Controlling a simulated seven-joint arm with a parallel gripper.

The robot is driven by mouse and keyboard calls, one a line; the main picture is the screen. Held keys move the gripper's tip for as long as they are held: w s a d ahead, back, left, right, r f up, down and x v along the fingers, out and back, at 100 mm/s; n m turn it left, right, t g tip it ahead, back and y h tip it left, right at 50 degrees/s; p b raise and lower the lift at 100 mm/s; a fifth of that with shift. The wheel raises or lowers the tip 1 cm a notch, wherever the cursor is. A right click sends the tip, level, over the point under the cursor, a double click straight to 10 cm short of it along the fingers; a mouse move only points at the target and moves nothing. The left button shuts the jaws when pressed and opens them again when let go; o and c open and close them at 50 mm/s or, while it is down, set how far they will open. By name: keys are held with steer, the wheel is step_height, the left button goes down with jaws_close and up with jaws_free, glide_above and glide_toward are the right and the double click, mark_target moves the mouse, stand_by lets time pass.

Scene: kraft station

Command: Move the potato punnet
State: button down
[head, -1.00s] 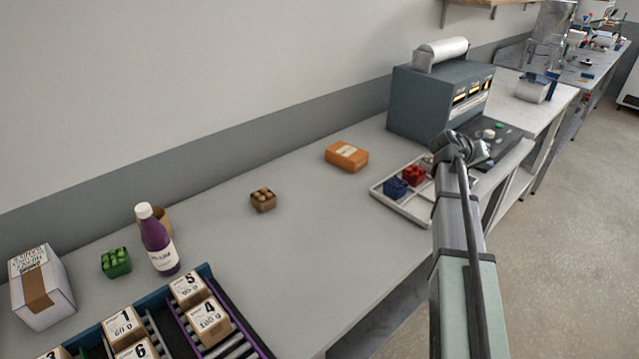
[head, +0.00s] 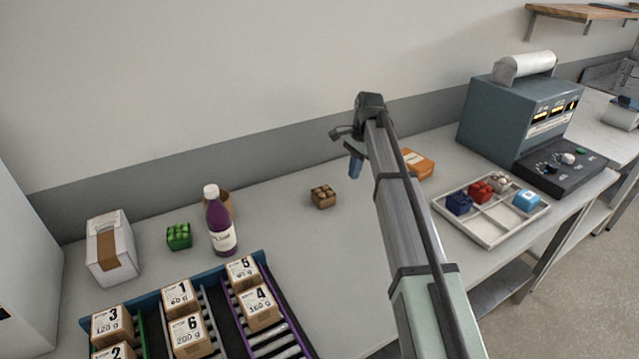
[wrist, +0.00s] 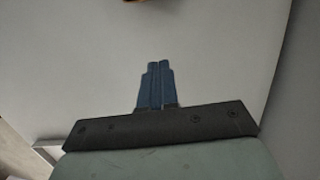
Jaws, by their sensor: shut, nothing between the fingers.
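The potato punnet (head: 323,198), a small brown tub with rounded brown lumps, stands upright on the grey counter in the middle of the head view. My gripper (head: 354,172) is raised above the counter, to the right of the punnet and apart from it. Its blue fingers are together and empty, as the wrist view shows (wrist: 158,68). The wrist view shows mostly bare pale surface under the fingers, with a sliver of something orange and dark at the top edge that I cannot identify.
A compartmented white tray (head: 481,235) holds several small punnets at right. An orange box (head: 418,164) is partly behind my arm. A purple bottle (head: 220,228), green punnet (head: 179,236) and white carton (head: 110,248) stand at left. Numbered boxes (head: 259,308) sit on roller lanes in front.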

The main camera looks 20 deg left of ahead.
mark_target(316, 194)
steer(key=shift+s+a, duration=0.55)
steer(key=shift+a, duration=0.2)
steer(key=s+a, duration=0.5)
steer(key=s+a+f, duration=0.1)
steer(key=s+a, duration=0.1)
steer(key=shift+s+a, duration=0.35)
steer(key=shift+s, duration=0.05)
steer(key=shift+f, duration=0.3)
steer(key=shift+d+f, duration=0.1)
